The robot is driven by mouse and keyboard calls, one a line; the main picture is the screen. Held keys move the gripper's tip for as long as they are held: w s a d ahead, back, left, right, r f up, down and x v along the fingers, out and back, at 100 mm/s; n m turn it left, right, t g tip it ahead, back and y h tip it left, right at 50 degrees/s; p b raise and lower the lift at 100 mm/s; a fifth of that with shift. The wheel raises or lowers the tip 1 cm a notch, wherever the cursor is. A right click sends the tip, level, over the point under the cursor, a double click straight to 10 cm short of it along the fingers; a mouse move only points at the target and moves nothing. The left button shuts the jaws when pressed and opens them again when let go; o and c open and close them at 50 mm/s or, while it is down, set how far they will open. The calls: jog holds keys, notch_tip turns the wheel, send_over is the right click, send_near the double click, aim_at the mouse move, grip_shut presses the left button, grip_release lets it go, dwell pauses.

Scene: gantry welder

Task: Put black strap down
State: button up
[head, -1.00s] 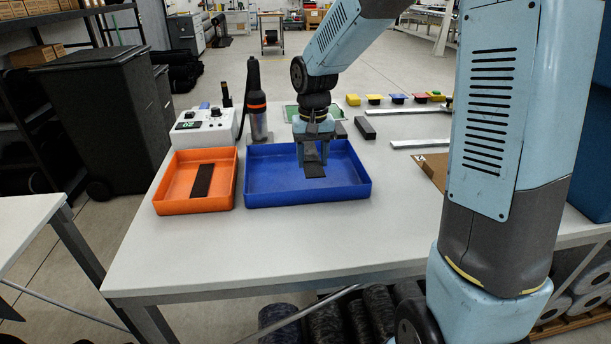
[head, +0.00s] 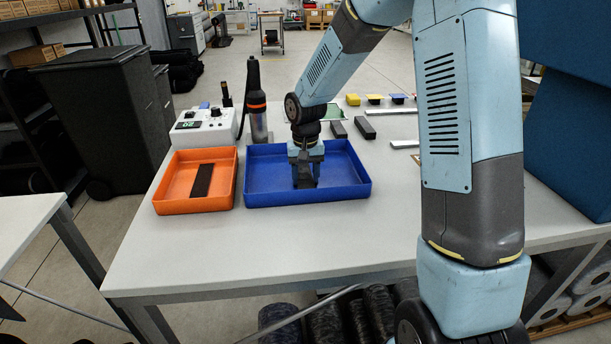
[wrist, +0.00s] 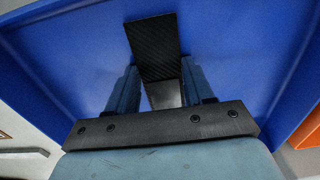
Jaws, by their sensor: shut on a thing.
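My gripper (head: 305,182) points down inside the blue tray (head: 352,191), low near its floor, and is shut on a black strap. In the wrist view the black strap (wrist: 153,47) is a flat, ribbed dark strip reaching out past my fingers (wrist: 156,88) over the blue tray floor. In the head view my fingers mostly hide the strap. I cannot tell whether it touches the floor. Another black strap (head: 202,181) lies flat in the orange tray (head: 190,206), left of the blue tray.
A white control box (head: 205,127) and a dark bottle with an orange band (head: 256,105) stand behind the trays. Dark blocks (head: 365,128) and yellow and blue pieces lie behind and to the right. The front of the table (head: 270,245) is clear.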

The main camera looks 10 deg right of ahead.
jog(key=shift+s+f, duration=0.1)
jog(key=shift+f, duration=0.1)
jog(key=shift+s+f, duration=0.15)
jog(key=shift+f, duration=0.1)
jog(key=o, duration=1.1)
notch_tip(320, 180, up, 12)
jog(key=shift+w, duration=0.25)
jog(key=shift+r, duration=0.6)
jog(key=s+d+r+t, duration=0.2)
jog(key=s+d+r, duration=0.2)
jog(key=s, duration=0.5)
jog(key=s+d+r+t, duration=0.1)
jog(key=s+d+r, duration=0.3)
jog(key=s, duration=0.6)
jog(key=s+d+r+t, duration=0.2)
jog(key=s+d, duration=0.3)
jog(key=s, duration=0.4)
jog(key=shift+s+d+r+t, duration=0.15)
jog(key=shift+d+r+t, duration=0.2)
jog(key=shift+r, duration=0.55)
